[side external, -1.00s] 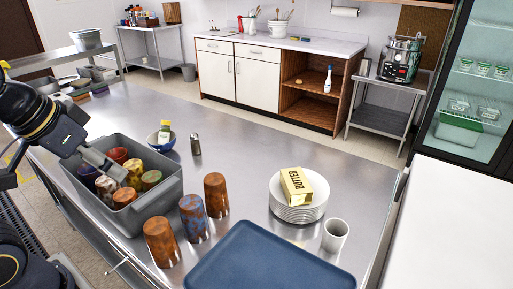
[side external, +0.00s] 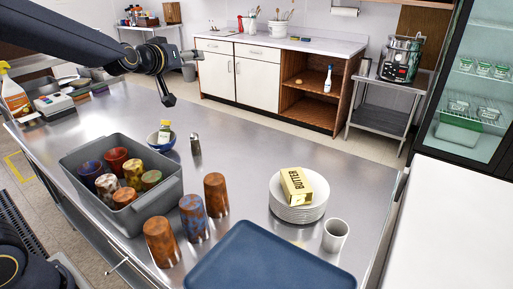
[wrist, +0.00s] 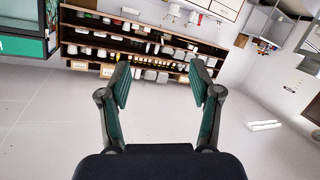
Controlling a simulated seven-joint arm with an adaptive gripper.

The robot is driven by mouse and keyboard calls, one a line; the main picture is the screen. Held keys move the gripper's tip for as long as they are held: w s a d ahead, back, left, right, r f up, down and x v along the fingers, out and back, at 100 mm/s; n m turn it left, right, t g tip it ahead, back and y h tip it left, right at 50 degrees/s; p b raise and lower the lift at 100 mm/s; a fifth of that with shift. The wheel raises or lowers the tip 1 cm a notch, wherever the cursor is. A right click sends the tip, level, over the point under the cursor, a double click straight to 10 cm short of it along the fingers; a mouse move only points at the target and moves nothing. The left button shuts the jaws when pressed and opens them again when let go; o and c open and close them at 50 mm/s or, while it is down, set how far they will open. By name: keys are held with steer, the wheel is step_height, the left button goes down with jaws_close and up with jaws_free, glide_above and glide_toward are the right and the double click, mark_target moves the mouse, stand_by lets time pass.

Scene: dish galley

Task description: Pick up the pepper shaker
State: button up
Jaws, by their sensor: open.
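The pepper shaker (side external: 195,144) is a small dark shaker with a metallic look. The wrist camera faces the room, and the shaker is not in that view.
A grey bin (side external: 148,217) of patterned cups stands left of several loose tumblers (side external: 216,195). A blue tray (side external: 272,262), a plate stack (side external: 298,212) with a butter box (side external: 296,187), and a white cup (side external: 335,236) lie right. The counter behind the plates is clear.

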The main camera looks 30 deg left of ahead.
mark_target(193, 136)
steer(key=w+a+f+n+g+y, duration=0.1)
steer(key=w+a+f+y, duration=0.1)
steer(key=w+a+f, duration=0.35)
steer(key=w+a+f+n+y, duration=0.1)
steer(key=w+a+f+y, duration=0.1)
steer(key=f, duration=0.6)
steer(key=a+f+g, duration=0.1)
steer(key=f, duration=0.4)
steer(key=s+a+f+m+g, duration=0.1)
steer(key=f, duration=1)
steer(key=shift+s+a+f+m+g, duration=0.2)
steer(key=shift+a+m+g, duration=0.1)
steer(key=shift+a+g, duration=0.1)
steer(key=shift+x, duration=2.25)
jaws_close()
